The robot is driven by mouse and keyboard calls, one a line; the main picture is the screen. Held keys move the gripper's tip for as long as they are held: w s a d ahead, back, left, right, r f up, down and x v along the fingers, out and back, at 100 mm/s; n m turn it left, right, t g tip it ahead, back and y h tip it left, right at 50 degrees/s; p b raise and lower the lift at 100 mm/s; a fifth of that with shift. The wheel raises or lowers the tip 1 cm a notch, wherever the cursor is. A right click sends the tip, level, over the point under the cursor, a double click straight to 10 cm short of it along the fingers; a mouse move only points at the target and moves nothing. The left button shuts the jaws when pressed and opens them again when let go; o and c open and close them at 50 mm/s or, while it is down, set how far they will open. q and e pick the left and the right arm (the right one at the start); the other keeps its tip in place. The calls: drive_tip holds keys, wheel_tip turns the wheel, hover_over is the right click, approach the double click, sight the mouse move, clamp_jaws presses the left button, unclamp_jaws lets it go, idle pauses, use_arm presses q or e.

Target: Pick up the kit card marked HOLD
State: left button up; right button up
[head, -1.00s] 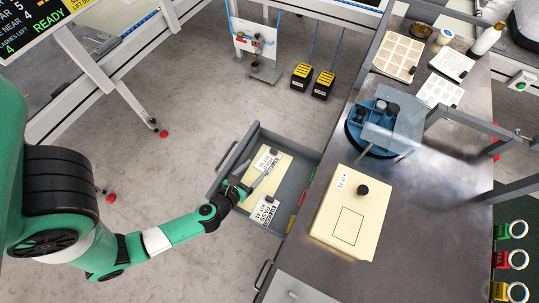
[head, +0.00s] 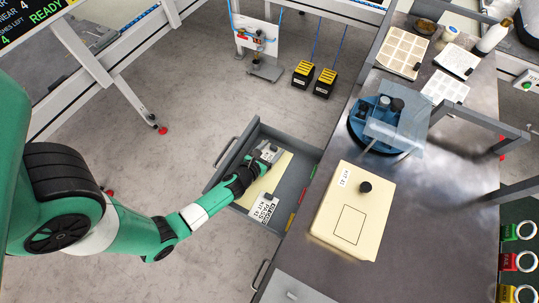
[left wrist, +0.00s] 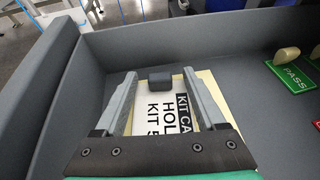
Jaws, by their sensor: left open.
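The card marked HOLD, white with black print and a dark knob at its far edge, lies in the open drawer (head: 311,165). In the left wrist view the HOLD card (left wrist: 155,128) shows between my two fingers, with the knob (left wrist: 159,86) near the fingertips. My left gripper (left wrist: 159,76) is open around the card, not closed on it; whether the fingers touch the card or the drawer floor I cannot tell. In the head view my left gripper (head: 262,160) covers part of the HOLD card (head: 268,149). A PASS card (head: 263,209) lies nearer in the same drawer.
The drawer walls stand close around my left gripper. Coloured tabs sit along the drawer's right side, including a green PASS tab (left wrist: 292,73). On the bench right of it stand a cream box (head: 350,210) and a blue round fixture (head: 385,125).

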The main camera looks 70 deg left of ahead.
sight(271, 152)
use_arm(q)
drive_tip(key=shift+s, duration=0.1)
drive_tip(key=shift+c, duration=0.8)
clamp_jaws()
drive_tip(key=shift+r+p, duration=0.55)
wheel_tip(271, 152, up, 3)
drive_tip(key=p, duration=0.3)
drive_tip(key=shift+f, duration=0.1)
drive_tip(key=s+d+r+p, duration=0.1)
drive_tip(key=s+r+p, duration=0.2)
drive_tip(key=s, duration=0.1)
drive_tip(key=s+d+r+p, duration=0.1)
drive_tip(key=s+r+p, duration=0.2)
drive_tip(key=s+p, duration=0.1)
drive_tip(key=s+d+r+p, duration=0.1)
drive_tip(key=s+r+p, duration=0.2)
drive_tip(key=s+p, duration=0.1)
drive_tip(key=shift+s+d, duration=0.4)
drive_tip(key=shift+s, duration=0.35)
